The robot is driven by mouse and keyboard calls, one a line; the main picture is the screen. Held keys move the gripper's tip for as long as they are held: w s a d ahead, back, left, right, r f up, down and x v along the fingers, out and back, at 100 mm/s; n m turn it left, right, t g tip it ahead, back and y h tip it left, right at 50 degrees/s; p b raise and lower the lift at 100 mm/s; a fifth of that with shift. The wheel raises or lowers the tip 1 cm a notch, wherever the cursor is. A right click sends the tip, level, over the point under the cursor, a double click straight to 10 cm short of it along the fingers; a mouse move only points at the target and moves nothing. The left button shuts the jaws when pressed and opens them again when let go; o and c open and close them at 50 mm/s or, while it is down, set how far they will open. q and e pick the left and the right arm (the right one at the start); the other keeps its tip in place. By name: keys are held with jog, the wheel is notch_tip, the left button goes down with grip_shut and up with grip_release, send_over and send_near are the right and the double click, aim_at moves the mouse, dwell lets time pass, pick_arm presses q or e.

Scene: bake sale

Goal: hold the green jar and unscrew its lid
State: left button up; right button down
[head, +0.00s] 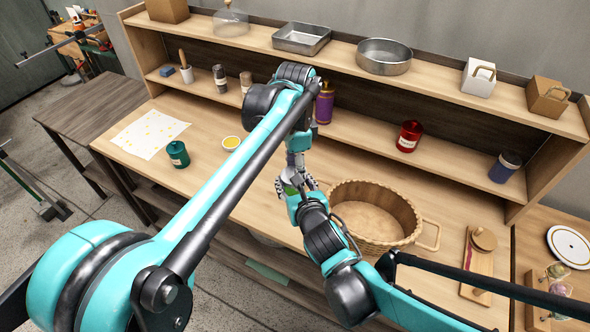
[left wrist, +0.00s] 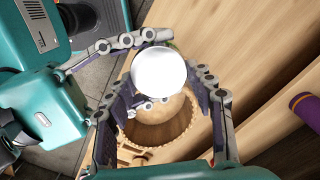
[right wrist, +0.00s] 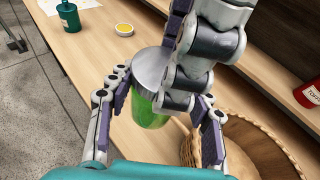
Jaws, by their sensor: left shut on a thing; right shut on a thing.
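The bright green jar (right wrist: 152,113) with a silver lid (right wrist: 150,66) is held above the bench in the right wrist view. My right gripper (right wrist: 158,112) is shut around its body from below. My left gripper (left wrist: 160,85) comes from above and is shut on the lid, which looks like a pale disc (left wrist: 159,70) between its fingers in the left wrist view. In the head view the jar (head: 292,190) is a small green patch, mostly hidden by my grippers. The lid appears seated on the jar; whether it has turned cannot be told.
A wicker basket (head: 412,235) stands just right of the grippers. A dark green jar (head: 178,154) and a yellow-filled bowl (head: 231,143) are to the left. A red jar (head: 409,136) and purple bottle (head: 325,103) stand behind. A wooden board (head: 477,268) lies at right.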

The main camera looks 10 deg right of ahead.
pick_arm(q)
jog(key=o, duration=1.3)
jog(key=shift+w+d, duration=0.15)
jog(key=shift+r, duration=0.1)
notch_tip(320, 180, up, 4)
jog(key=shift+r, duration=0.15)
jog(key=shift+c, duration=0.5)
jog(key=r+m, duration=0.3)
jog(key=shift+a, duration=0.4)
jog(key=shift+r+m, duration=0.15)
jog(key=shift+m, duration=0.25)
jog(key=f, duration=0.7)
jog(key=shift+s+a+f, duration=0.1)
jog(key=shift+s+f, duration=0.1)
jog(key=shift+f, duration=0.1)
